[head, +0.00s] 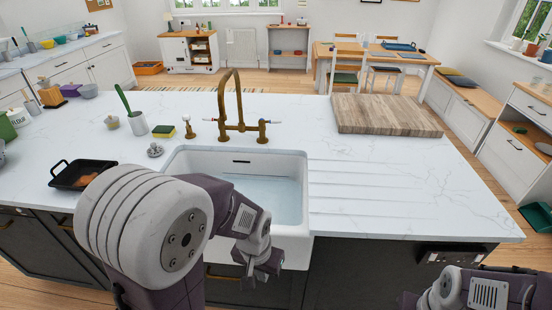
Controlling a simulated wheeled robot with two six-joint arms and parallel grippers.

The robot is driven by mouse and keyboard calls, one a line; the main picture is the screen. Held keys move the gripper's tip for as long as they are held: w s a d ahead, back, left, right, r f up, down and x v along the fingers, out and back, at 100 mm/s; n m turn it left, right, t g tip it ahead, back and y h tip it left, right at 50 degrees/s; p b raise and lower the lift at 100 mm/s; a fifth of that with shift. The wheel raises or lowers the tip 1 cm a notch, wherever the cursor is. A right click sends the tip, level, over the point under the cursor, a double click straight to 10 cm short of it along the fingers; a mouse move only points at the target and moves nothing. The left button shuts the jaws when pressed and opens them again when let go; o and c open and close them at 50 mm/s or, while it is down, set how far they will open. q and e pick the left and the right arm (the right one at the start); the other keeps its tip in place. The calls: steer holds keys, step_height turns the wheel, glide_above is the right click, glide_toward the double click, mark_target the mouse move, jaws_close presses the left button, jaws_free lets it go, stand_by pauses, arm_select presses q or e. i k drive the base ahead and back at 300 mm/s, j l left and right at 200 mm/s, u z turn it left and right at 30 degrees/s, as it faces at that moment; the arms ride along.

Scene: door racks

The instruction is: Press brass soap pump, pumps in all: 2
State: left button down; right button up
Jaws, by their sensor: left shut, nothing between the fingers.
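The brass soap pump (188,127) stands upright on the white counter, behind the sink's back left corner and left of the brass tap (238,110). Nothing touches it. My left gripper (272,264) is shut and empty, low at the front of the white sink (290,190), well in front and to the right of the pump. My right gripper (408,300) shows only in part at the bottom edge, far from the pump; its fingers cannot be made out.
A sponge (163,131), a grey pot with a green-handled brush (138,123) and a metal sink strainer (155,150) stand near the pump. A black pan (82,174) lies at left. A wooden board (385,115) lies at right; the ridged counter in front is clear.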

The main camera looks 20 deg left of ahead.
mark_target(185, 118)
steer(key=u, duration=1.5)
